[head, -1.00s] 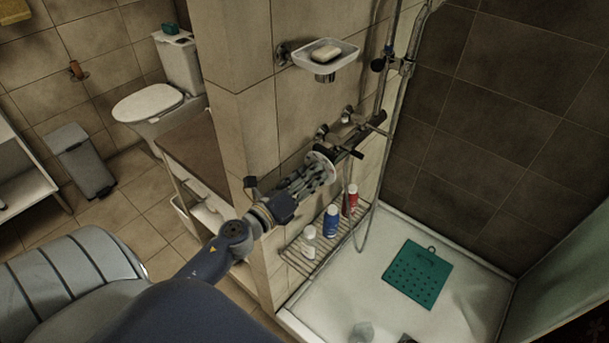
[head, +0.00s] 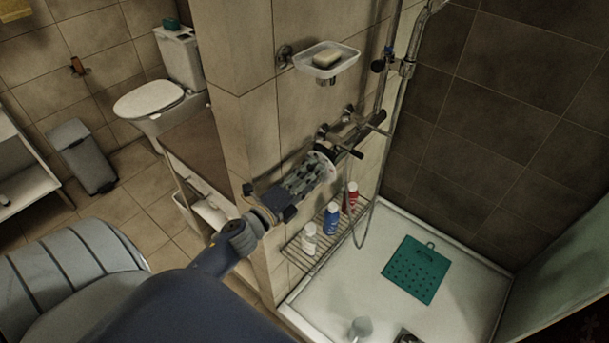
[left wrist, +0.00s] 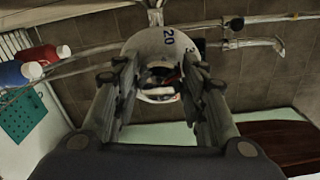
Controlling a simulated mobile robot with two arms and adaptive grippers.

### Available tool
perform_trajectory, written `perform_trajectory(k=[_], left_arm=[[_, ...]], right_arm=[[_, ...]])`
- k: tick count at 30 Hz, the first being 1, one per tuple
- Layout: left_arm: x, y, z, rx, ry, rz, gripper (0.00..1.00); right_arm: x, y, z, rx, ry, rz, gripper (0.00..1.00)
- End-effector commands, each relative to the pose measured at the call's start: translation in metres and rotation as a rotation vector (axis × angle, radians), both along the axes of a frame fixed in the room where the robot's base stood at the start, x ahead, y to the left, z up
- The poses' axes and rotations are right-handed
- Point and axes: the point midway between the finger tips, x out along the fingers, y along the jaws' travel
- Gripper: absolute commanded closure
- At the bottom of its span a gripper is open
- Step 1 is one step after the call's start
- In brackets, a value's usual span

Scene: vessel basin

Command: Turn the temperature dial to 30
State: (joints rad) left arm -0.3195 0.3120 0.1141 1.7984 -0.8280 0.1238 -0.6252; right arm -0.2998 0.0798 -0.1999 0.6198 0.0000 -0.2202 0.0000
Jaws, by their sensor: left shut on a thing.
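The temperature dial (head: 326,163) is a pale round disc on the end of the shower mixer bar on the tiled wall. In the left wrist view the dial (left wrist: 160,46) shows a black "20" near its top right and part of a "3" further right. My left gripper (head: 318,168) reaches it end-on from the left. Its fingers (left wrist: 164,80) are shut on the dial's front knob, one at each side. The knob is partly hidden between them. The dial's other marks are hidden or too small to read. My right gripper is not in view.
A soap dish (head: 327,60) hangs on the wall above the mixer. A wire shelf (head: 305,257) with several bottles, one blue (head: 331,218), sits below. The shower hose hangs to the right. A green mat (head: 416,270) lies in the shower tray. A wall corner stands close left of my gripper.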

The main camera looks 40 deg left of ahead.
Motion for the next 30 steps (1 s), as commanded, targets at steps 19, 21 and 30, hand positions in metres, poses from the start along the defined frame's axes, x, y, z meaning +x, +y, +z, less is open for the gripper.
perform_trajectory(k=[19, 21, 30], left_arm=[[0.0015, -0.0006, 0.0046, -0.014, -0.008, -0.002, 0.41], [0.0011, -0.0005, 0.0037, -0.013, -0.006, -0.001, 0.41], [-0.0049, -0.0001, 0.0017, -0.014, -0.003, -0.001, 0.41]], right_arm=[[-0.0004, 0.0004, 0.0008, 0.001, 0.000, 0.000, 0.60], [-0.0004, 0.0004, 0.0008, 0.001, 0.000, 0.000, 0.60], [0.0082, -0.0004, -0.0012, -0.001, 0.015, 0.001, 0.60]])
